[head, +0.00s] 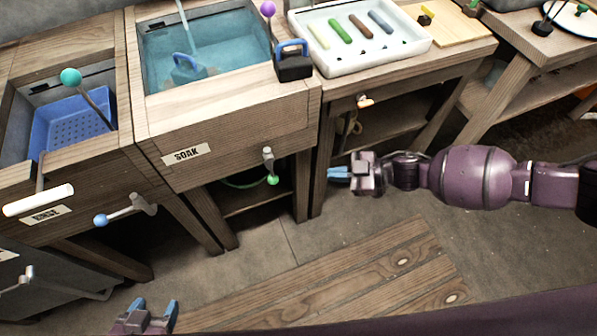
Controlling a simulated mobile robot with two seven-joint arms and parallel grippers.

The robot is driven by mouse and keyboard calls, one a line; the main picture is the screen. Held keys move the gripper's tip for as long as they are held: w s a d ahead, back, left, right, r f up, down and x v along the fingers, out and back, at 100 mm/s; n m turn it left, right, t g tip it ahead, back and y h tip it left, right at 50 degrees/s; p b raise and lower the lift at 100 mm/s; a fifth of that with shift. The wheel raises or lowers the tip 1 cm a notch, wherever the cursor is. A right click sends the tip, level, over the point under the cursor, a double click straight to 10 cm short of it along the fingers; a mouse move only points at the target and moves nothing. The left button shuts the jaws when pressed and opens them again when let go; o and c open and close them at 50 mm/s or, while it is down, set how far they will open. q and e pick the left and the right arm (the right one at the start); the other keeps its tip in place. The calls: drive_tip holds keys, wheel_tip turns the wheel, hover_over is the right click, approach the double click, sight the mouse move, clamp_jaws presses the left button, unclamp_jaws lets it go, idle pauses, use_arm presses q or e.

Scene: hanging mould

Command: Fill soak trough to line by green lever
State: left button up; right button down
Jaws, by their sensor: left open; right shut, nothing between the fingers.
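The soak trough (235,117) is a wooden basin with a SOAK label (186,153) on its front. A stream of water (186,25) falls into the blue-green water (225,50) inside, whose surface lies below the rim. I cannot make out a fill line clearly. A metal lever with a green knob (272,180) hangs down on the trough's front, right of the label. My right gripper (338,173) is shut and empty, to the right of this lever and apart from it. My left gripper (150,306) is open and empty at the bottom left, well below the troughs.
A blue-handled block (187,68) is in the water; a black one (293,62) sits on the right rim. A purple knob (267,9) stands behind. Left is the rinse trough (80,171) with a teal-knobbed stick (71,77) and blue-knobbed lever (101,220). A white tray (372,62) stands right.

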use_arm(q)
drive_tip(key=shift+w+d+r, duration=0.1)
drive_tip(key=shift+w+d, duration=0.2)
drive_tip(key=shift+w, duration=0.1)
use_arm(e)
drive_tip(key=shift+s+d+r+g, duration=0.15)
drive_tip(key=shift+d+g, duration=0.15)
drive_tip(key=shift+d, duration=0.25)
use_arm(q)
drive_tip(key=shift+s, duration=0.1)
drive_tip(key=shift+w+d+f+m+b, duration=0.35)
drive_tip(key=shift+f+m+b, duration=0.2)
drive_tip(key=shift+b, duration=1.1)
use_arm(e)
approach(271, 168)
drive_tip(key=w+a+f, duration=0.1)
drive_tip(key=a+f, duration=0.4)
drive_tip(key=f, duration=0.2)
drive_tip(key=shift+a+f, duration=0.2)
drive_tip(key=shift+f, duration=0.2)
use_arm(q)
drive_tip(key=shift+s+a+f, duration=0.1)
drive_tip(key=shift+s+f, duration=0.05)
use_arm(e)
drive_tip(key=shift+w, duration=0.15)
